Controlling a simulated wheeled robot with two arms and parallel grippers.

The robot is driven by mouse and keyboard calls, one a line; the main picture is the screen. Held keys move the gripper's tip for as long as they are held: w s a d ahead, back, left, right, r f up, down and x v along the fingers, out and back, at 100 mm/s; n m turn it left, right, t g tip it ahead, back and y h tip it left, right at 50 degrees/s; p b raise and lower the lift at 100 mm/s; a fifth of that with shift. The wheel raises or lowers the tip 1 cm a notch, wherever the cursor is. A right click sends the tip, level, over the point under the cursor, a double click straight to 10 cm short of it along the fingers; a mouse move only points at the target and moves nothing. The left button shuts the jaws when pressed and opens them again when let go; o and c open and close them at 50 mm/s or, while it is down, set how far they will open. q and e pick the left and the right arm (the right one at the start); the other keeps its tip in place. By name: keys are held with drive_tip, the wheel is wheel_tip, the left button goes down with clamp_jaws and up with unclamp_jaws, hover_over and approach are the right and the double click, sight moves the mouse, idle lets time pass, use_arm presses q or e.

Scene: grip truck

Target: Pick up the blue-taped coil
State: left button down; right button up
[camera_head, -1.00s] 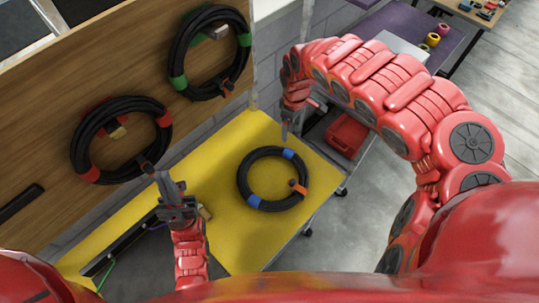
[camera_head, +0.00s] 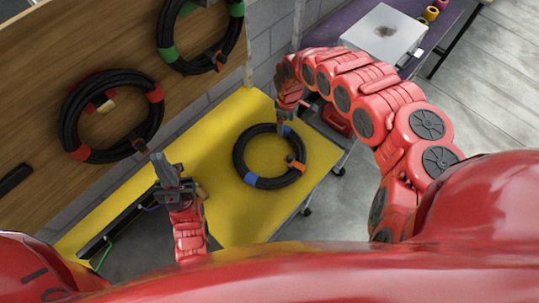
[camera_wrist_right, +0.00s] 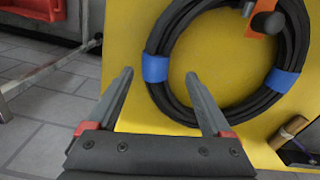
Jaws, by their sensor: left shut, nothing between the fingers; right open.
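The blue-taped coil (camera_head: 239,153) is a black cable ring lying flat on the yellow table top, with blue tape bands and an orange piece at its right side. It also shows in the right wrist view (camera_wrist_right: 301,50), with two blue bands (camera_wrist_right: 155,68) in sight. My right gripper (camera_head: 284,127) is at the coil's upper right edge in the head view. In the right wrist view its two fingers (camera_wrist_right: 158,75) are spread and empty, with the right finger near the coil's rim; contact cannot be told. My left gripper (camera_head: 158,160) is shut and empty, left of the coil.
A red-taped coil (camera_head: 67,128) and a green-taped coil (camera_head: 168,45) hang on the wooden board (camera_head: 110,50). A purple table (camera_head: 440,20) with a grey case (camera_head: 385,32) stands beyond.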

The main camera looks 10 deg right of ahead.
sight(285, 129)
drive_tip(key=f+b, duration=0.4)
drive_tip(key=f, duration=0.1)
drive_tip(key=shift+w+f, duration=0.1)
drive_tip(key=shift+w, duration=0.1)
clamp_jaws()
idle(1.1)
